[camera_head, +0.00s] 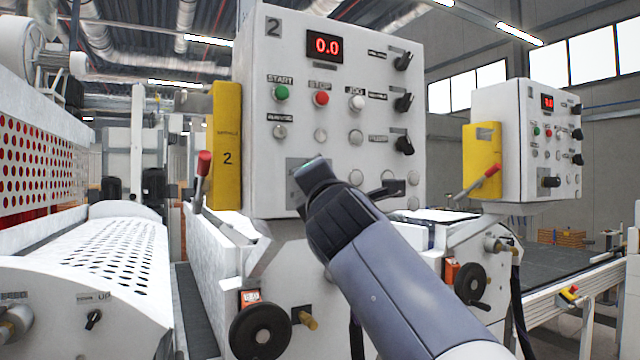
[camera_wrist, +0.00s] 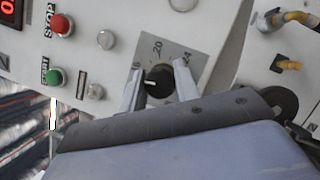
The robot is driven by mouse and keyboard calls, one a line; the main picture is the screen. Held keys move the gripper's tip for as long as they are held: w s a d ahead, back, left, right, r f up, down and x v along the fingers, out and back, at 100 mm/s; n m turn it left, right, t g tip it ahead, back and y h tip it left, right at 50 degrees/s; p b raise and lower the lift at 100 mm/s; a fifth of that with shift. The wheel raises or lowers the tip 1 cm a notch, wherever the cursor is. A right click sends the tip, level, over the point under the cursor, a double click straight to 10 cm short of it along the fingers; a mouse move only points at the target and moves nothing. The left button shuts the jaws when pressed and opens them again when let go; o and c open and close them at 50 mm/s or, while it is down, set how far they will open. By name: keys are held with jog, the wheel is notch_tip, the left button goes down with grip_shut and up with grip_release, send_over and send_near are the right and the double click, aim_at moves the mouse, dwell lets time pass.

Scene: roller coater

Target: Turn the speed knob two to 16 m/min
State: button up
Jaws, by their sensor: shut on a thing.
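The control panel (camera_head: 335,100) marked 2 carries a red display (camera_head: 325,47) that reads 0.0. The black speed knob (camera_wrist: 159,81) sits on a grey scale plate (camera_wrist: 172,60) in the wrist view, where 20 and 24 can be read. Its white pointer mark points toward the left of that picture. My gripper (camera_wrist: 158,88) has one finger on each side of the knob and is shut on it. In the head view my gripper (camera_head: 318,185) reaches the panel's lower left and hides the knob; a piece of the scale plate (camera_head: 295,168) shows beside it.
START (camera_head: 281,92), STOP (camera_head: 321,98) and JOG (camera_head: 357,100) buttons sit above my gripper. Several black selectors line the panel's right side. A yellow box (camera_head: 226,145) with a red-handled lever (camera_head: 203,165) stands left. A similar panel (camera_head: 535,140) stands right.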

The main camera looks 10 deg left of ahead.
jog(key=shift+r+m+h, duration=0.1)
jog(key=shift+m+h, duration=0.3)
jog(key=shift+m, duration=0.4)
jog(key=o, duration=1)
jog(key=shift+c, duration=0.2)
jog(key=shift+s, duration=0.1)
jog(key=b+v, duration=0.3)
jog(key=v, duration=0.7)
jog(key=shift+s, duration=0.35)
jog(key=shift+w+d, duration=0.1)
jog(key=shift+w, duration=0.05)
